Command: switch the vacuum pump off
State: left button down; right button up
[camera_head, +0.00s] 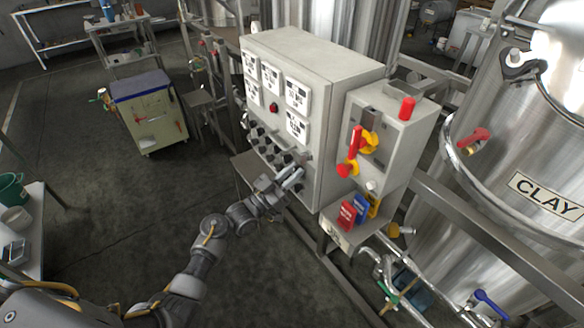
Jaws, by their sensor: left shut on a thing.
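A light grey control cabinet (322,62) stands at the centre. Its front has white label plates (298,95), a red button (273,107) and rows of dark rotary knobs (264,140) below. I cannot read which knob belongs to the vacuum pump. My left gripper (293,176) is at the lower right of the knob rows, against the panel front. It is shut on a knob, which its fingers mostly hide. The direction that this knob points in is not visible. My right gripper is out of view.
A smaller box with a red and yellow handle (352,150) and red, blue and yellow tags joins the cabinet's right side. A steel tank (535,130) marked CLAY stands at the right. A tool cabinet (150,118) is at the left; the floor (120,215) between is clear.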

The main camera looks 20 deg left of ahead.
pick_arm(q)
jog(key=n+y+p, duration=0.1)
jog(key=n, duration=0.1)
jog(key=n+t+y+p, duration=0.1)
jog(key=n+p, duration=0.1)
jog(key=n, duration=0.1)
jog(key=shift+s+d+r, duration=0.1)
jog(key=shift+r, duration=0.05)
jog(key=shift+n+y+p, duration=0.45)
jog(key=shift+n+y, duration=0.15)
jog(key=shift+n, duration=0.5)
jog(key=c, duration=1.5)
grip_release()
jog(key=shift+f+b+v, duration=0.15)
jog(key=shift+b+v, duration=0.6)
jog(key=shift+v, duration=2)
jog(key=shift+f+b+v, duration=0.15)
jog(key=shift+b+v, duration=0.55)
jog(key=shift+v, duration=2)
